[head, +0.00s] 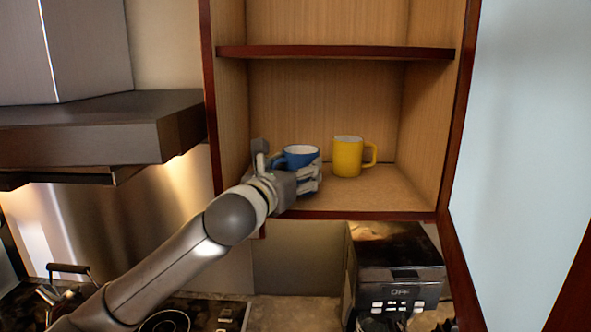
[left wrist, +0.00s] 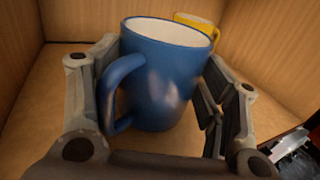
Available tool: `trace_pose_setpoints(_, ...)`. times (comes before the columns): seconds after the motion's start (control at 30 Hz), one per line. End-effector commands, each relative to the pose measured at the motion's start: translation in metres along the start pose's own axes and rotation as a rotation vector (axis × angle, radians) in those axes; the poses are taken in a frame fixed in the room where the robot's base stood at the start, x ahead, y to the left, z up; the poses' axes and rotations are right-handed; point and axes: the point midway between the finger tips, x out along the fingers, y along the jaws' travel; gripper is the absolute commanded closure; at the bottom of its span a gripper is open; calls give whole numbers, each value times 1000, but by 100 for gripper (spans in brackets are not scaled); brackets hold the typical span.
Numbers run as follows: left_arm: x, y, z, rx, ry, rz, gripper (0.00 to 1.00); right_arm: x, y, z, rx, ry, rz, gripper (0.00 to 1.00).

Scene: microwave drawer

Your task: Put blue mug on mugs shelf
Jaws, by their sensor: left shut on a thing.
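The blue mug (head: 301,151) is upright at the bottom shelf (head: 398,199) of the open cabinet, left of the yellow mug (head: 347,156). My left gripper (head: 296,180) reaches in from the front and is shut on the blue mug. In the left wrist view the blue mug (left wrist: 160,75) sits between the two fingers (left wrist: 158,110), with its handle toward the left finger. The yellow mug (left wrist: 196,24) shows behind it. The blue mug's base is partly hidden, so I cannot tell whether it touches the shelf. My right gripper is not in view.
A middle shelf board (head: 335,53) runs above the mugs. The open cabinet door (head: 520,130) is at the right. A range hood (head: 90,130) is at the left. A dark appliance (head: 397,265) stands on the counter below. Bare shelf lies right of the yellow mug.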

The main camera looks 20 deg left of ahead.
Motion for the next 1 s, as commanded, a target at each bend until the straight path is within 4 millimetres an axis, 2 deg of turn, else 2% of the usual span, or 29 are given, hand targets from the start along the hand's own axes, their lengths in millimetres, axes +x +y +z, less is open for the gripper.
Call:
trace_pose_setpoints(0.4, 0, 0, -7, 0, -2, 0, 73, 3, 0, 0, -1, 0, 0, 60)
trace_pose_setpoints(0.43, 0, 0, -6, 0, -3, 0, 31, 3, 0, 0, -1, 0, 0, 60)
trace_pose_setpoints(0.6, 0, 0, -6, 0, -2, 0, 9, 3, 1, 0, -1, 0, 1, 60)
trace_pose_setpoints(1.0, -1, 0, -8, 0, 2, 0, 8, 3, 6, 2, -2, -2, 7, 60)
